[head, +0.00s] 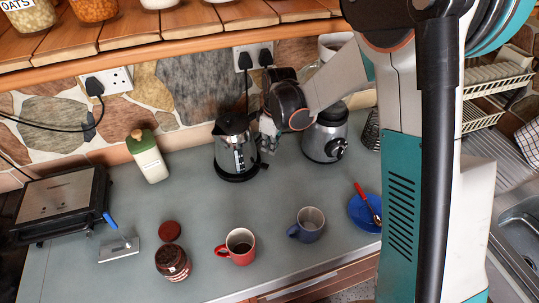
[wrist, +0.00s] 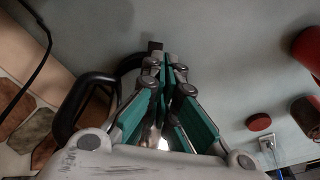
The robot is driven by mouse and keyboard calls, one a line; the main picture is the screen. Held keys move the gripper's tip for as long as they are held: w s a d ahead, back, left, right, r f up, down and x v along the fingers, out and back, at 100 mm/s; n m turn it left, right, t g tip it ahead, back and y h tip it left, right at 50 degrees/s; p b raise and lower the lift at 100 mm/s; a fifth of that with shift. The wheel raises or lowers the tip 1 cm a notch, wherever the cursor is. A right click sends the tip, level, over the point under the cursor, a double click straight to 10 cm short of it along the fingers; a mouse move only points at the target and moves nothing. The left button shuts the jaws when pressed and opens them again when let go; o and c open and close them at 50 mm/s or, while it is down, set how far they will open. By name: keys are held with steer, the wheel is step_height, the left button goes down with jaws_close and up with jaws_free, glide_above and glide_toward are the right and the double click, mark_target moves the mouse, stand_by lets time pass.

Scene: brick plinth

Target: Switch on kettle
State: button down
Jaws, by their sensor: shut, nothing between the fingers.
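The kettle (head: 226,158) stands upright on the counter near the stone wall, with a black top and base and a shiny body. My gripper (head: 268,143) reaches in from the right, beside the kettle's right side. In the wrist view my gripper (wrist: 172,66) has its teal fingers drawn together with nothing between them. The kettle's black handle (wrist: 84,98) shows left of the fingers there, and the fingers hide much of the kettle. A small black tab shows just beyond the fingertips. I cannot tell whether it is the switch, or whether the fingers touch the kettle.
A blender base (head: 325,136) stands close right of the kettle, and a green-topped bottle (head: 148,160) to its left. A red mug (head: 238,247), blue mug (head: 308,225) and jar (head: 173,264) stand in front. A wooden shelf (head: 150,32) overhangs the back. Counter before the kettle is clear.

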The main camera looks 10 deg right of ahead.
mark_target(266, 166)
steer(key=shift+w+f+n, duration=0.3)
steer(key=shift+w+f, duration=0.3)
steer(key=shift+f, duration=0.25)
steer(key=shift+w+a+f+b, duration=0.15)
steer(key=shift+f+b, duration=0.6)
steer(key=shift+f, duration=1)
steer(key=shift+w+a+f+b, duration=0.15)
steer(key=shift+f+b, duration=0.6)
steer(key=shift+f, duration=1)
steer(key=shift+s, duration=0.1)
